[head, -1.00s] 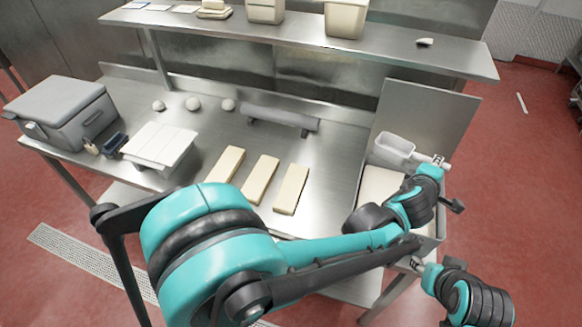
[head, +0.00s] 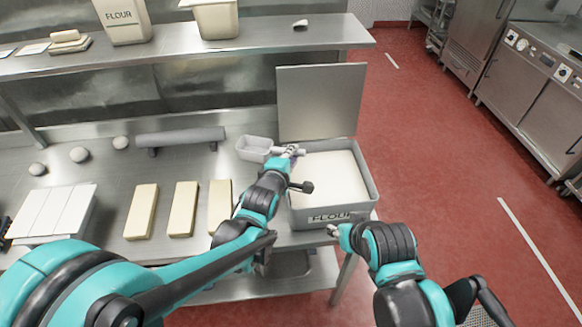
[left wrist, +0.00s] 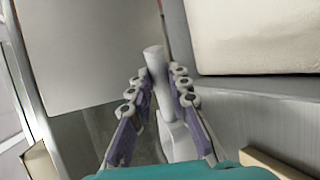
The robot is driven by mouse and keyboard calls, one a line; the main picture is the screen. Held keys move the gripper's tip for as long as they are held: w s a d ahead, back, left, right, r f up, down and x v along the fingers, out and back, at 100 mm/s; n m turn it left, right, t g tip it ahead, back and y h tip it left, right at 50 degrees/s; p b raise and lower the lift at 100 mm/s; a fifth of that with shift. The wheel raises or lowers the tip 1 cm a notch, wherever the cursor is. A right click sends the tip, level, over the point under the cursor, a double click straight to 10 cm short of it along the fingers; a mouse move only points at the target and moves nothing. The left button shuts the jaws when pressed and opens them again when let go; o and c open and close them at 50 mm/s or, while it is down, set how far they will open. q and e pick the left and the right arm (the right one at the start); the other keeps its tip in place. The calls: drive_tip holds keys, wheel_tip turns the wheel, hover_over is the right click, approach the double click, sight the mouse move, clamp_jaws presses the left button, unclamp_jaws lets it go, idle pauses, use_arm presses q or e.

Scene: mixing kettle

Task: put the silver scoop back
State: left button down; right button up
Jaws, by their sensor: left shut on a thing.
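The silver scoop (head: 254,148) is a pale grey, box-shaped scoop. In the head view its bowl is just left of the flour bin's back left corner, and its handle points right. My left gripper (head: 290,151) is shut on the handle. The left wrist view shows the handle (left wrist: 155,62) between the two fingers of that gripper (left wrist: 160,88); the bowl is mostly hidden there. The flour bin (head: 331,216) is open and full of white flour. My right gripper (head: 333,231) is by the bin's front right, apart from the scoop; its jaws are too small to judge.
The raised lid (head: 320,100) stands behind the bin. Pale blocks (head: 183,208) lie nearer. A shelf (head: 180,50) runs above the back. Red floor is clear at right.

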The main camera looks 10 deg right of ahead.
use_arm(q)
wheel_tip(320, 180, down, 4)
drive_tip(key=shift+b, duration=0.8)
drive_tip(key=shift+f+b, duration=0.45)
drive_tip(key=c, duration=1.4)
unclamp_jaws()
drive_tip(key=shift+c, duration=0.2)
drive_tip(key=shift+r, duration=0.1)
